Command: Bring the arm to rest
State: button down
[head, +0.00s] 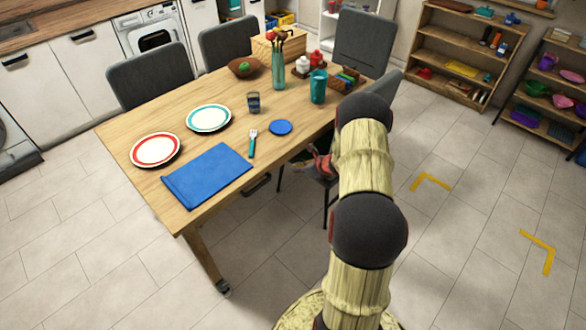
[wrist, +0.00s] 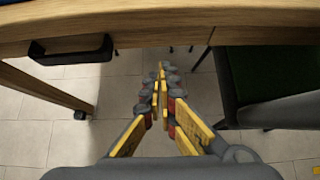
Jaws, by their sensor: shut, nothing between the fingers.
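My arm reaches forward from the bottom of the head view, beside the right side of the wooden table (head: 185,192). In the wrist view my gripper (wrist: 162,75) is shut and empty, with its yellow-sided fingers together. Its fingers point in under the table's edge, which crosses the top of the wrist view (wrist: 160,33). In the head view the gripper is mostly hidden behind my arm; a small reddish part of it shows near the table's near edge.
A dark handle (wrist: 70,50) hangs under the tabletop, left of my gripper. A dark chair (wrist: 262,80) stands close on the right. The table holds a blue cloth (head: 207,175), plates (head: 155,149), a fork (head: 253,143) and a teal tumbler (head: 318,87). Open floor lies right of my arm.

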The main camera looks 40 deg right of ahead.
jog(key=p+v, duration=0.2)
jog(key=v, duration=0.7)
jog(key=shift+w+r, duration=0.2)
jog(key=shift+r, duration=0.05)
